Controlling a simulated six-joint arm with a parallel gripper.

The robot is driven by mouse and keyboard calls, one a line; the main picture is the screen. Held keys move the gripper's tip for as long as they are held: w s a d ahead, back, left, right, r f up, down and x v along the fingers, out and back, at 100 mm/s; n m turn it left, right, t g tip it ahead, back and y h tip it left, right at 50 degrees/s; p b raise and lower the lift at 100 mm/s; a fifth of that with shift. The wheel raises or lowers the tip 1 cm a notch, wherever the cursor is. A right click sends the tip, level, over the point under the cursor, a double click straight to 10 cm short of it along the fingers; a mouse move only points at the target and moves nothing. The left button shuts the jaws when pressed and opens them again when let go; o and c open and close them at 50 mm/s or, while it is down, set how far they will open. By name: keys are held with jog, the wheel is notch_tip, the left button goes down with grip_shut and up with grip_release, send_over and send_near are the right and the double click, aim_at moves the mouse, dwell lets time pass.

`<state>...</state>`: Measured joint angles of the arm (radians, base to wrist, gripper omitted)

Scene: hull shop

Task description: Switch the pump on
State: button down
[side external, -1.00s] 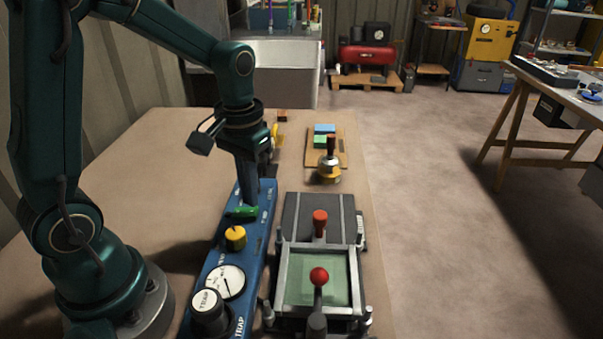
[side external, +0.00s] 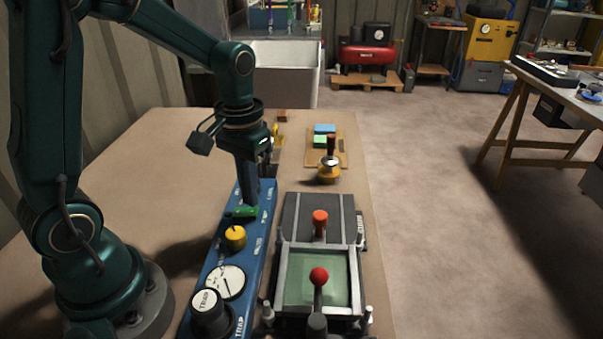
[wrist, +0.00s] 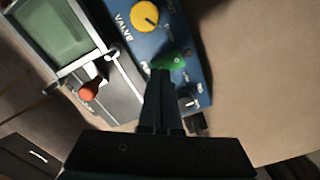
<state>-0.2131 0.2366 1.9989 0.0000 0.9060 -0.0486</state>
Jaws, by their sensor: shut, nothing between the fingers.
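A long blue panel (side external: 258,240) lies along the table. A green switch (side external: 240,212) sits across it, beyond the yellow valve knob (side external: 235,238). The green switch also shows in the wrist view (wrist: 172,63), partly hidden by my fingers. My gripper (side external: 252,204) is shut and empty, pointing down over the panel just beside the green switch. I cannot tell whether the fingertips touch it. The lettering by the switch is too small to read surely, and its on or off position is unclear. A small toggle (wrist: 191,102) sits at the panel's far end in the wrist view.
A board (side external: 345,155) with coloured blocks lies beyond.

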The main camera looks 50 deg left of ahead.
aim_at(253, 211)
jog(key=shift+f, duration=0.9)
dwell(0.6)
jog(key=shift+r, duration=3.55)
jog(key=s+d+r+m+t, duration=0.3)
jog(key=s+d+t, duration=0.2)
jog(key=s, duration=0.3)
jog(key=shift+s+t, duration=0.3)
jog(key=shift+s, duration=0.1)
